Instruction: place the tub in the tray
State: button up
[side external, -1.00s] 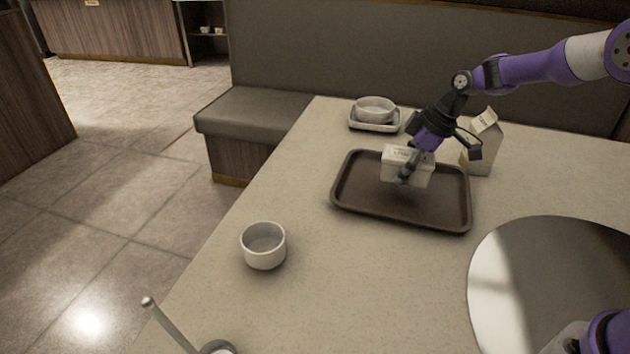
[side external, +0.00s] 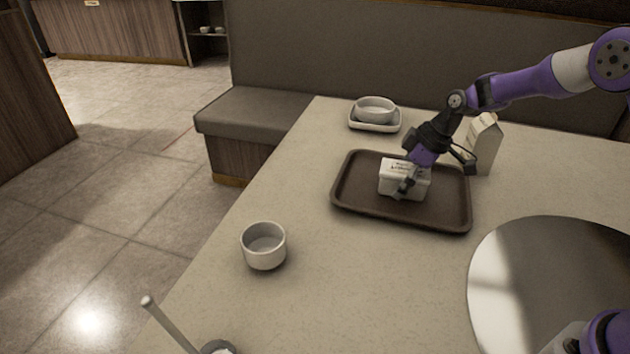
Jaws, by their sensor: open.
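The tub (side external: 397,180) is a small white box-like container with dark print on its lid. It sits in the brown tray (side external: 350,207), near the middle, and looks upright. The far finger is hard to make out behind the tub and my wrist. Whether the fingers touch the tub cannot be told.
A carton (side external: 484,145) stands just behind the tray's right corner, close to my wrist. A white bowl (side external: 375,107) rests on a small dish (side external: 357,125) at the back. A white cup (side external: 264,248) stands front left. A round metallic plate (side external: 570,290) lies front right.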

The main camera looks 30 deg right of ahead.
jog(key=v, duration=1.1)
jog(key=shift+r, duration=0.25)
jog(key=shift+s+r, duration=0.15)
jog(key=shift+r, duration=0.25)
jog(key=s+a+r+m+t+h, duration=0.1)
jog(key=s+a+r+m+h, duration=0.1)
jog(key=s+a+r+m, duration=0.45)
jog(key=s+f+m+t+h, duration=0.1)
jog(key=s+m, duration=0.1)
jog(key=s, duration=1.1)
jog(key=shift+d+f, duration=0.2)
jog(key=shift+d, duration=0.2)
